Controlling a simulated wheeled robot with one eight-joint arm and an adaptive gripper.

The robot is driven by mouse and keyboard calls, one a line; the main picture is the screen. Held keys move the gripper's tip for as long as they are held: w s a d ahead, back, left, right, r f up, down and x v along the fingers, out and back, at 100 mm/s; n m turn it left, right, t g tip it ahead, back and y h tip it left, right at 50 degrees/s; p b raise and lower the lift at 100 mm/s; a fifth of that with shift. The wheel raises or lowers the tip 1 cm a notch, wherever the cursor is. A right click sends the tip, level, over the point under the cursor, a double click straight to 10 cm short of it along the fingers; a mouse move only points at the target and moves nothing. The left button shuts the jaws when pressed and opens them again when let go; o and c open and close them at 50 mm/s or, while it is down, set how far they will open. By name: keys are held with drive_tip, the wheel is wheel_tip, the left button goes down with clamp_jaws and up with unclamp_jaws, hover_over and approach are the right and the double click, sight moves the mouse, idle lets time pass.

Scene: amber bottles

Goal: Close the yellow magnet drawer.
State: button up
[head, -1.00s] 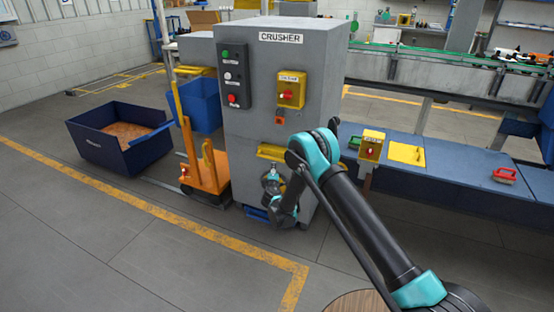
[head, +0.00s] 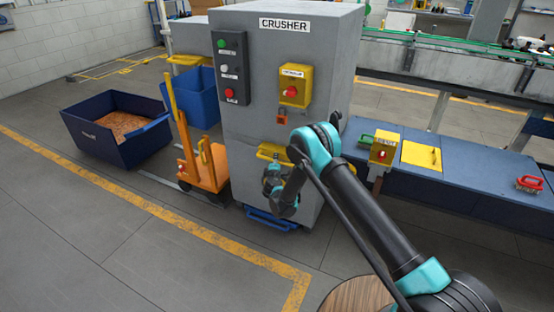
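The yellow magnet drawer (head: 268,152) shows as a yellow front low on the grey crusher (head: 242,135). My arm covers its right part, and I cannot tell how far out it stands. My gripper (head: 271,173) hangs at the end of my arm in front of the crusher, just below the yellow front in the picture. It is small and partly hidden by my wrist, so its fingers are unclear. I cannot tell whether it touches the drawer.
An orange pallet truck (head: 205,165) stands close left of the crusher. A dark blue bin (head: 92,150) and a blue tub (head: 197,92) are further left. A blue bench (head: 470,165) runs along the right.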

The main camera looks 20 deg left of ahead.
clamp_jaws()
idle(0.3)
drive_tip(key=shift+w+d, duration=0.15)
drive_tip(key=shift+w, duration=2.05)
unclamp_jaws()
